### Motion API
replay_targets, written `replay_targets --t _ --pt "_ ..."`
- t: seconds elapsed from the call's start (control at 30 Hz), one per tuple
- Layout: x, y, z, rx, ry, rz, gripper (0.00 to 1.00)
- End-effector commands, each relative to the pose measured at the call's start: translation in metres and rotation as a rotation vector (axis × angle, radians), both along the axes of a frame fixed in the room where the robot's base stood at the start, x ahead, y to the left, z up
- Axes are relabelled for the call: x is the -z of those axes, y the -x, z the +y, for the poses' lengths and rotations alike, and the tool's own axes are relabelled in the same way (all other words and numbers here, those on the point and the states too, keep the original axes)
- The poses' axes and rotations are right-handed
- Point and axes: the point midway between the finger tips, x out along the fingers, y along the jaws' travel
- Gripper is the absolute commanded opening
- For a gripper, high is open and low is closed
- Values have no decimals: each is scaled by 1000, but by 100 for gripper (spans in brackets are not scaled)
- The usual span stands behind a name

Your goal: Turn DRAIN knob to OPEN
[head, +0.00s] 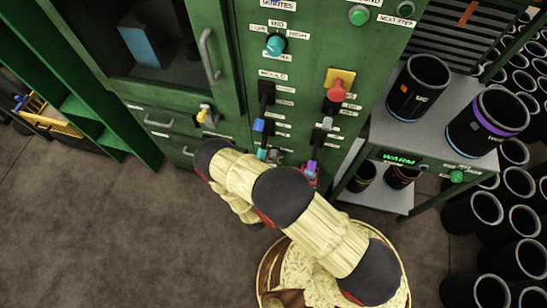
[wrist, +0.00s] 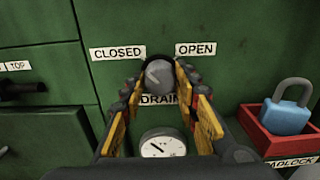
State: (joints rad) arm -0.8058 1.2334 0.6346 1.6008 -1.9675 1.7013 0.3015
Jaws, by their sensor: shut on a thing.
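The grey DRAIN knob (wrist: 159,75) sits on the green cabinet front, above the DRAIN label (wrist: 159,99). The CLOSED label (wrist: 117,53) is at its upper left and the OPEN label (wrist: 195,49) at its upper right. My gripper (wrist: 161,80) is shut on the knob, with a yellow-padded finger on each side. I cannot clearly tell which label the knob points to. In the head view my sleeved arm reaches down to the lower cabinet front and covers most of this spot.
A round dial gauge (wrist: 161,146) is below the knob, between my fingers. A blue padlock (wrist: 286,118) stands in a red tray (wrist: 262,134) at the right. In the head view, a grey side table (head: 416,138) holds dark sleeves right of the cabinet (head: 226,150).

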Motion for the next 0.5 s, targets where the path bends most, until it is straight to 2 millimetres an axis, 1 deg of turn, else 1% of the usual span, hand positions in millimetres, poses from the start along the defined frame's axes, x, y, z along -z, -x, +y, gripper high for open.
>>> replay_targets --t 0.27,0.5 --pt "0 0 0 0 -50 -17 5" --pt "0 0 0 0 -197 -70 5"
